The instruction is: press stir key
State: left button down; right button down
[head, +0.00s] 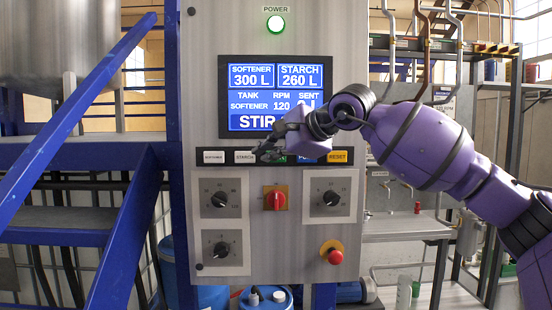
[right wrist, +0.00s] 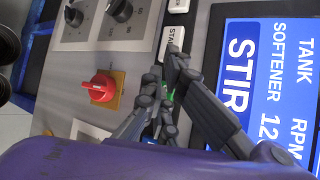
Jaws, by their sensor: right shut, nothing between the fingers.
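The key strip (head: 203,157) runs under the screen on the grey control panel. It has two white keys at left, the second the starch key (head: 244,157), a green key mostly hidden behind my right gripper, a blue key (head: 308,159) partly covered, and a yellow reset key (head: 338,157). I cannot read which is the stir key. My right gripper (head: 262,154) is shut and empty, its tips close to the strip between the starch and green keys. In the right wrist view the tips (right wrist: 172,52) overlap the starch key (right wrist: 168,42); contact cannot be told. My left gripper is not in view.
The screen (head: 270,94) shows softener 300 L, starch 260 L and large letters "STIR", partly covered by my arm. Below the keys are a red switch (head: 276,198), black knobs (head: 220,199) and a red emergency button (head: 335,256). Blue stair rails (head: 60,120) stand at left.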

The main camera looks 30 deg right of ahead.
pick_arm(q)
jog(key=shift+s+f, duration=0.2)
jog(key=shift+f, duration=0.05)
pick_arm(e)
jog(key=shift+s+a+f, duration=0.1)
jog(key=shift+s+a, duration=0.35)
jog(key=shift+s, duration=0.3)
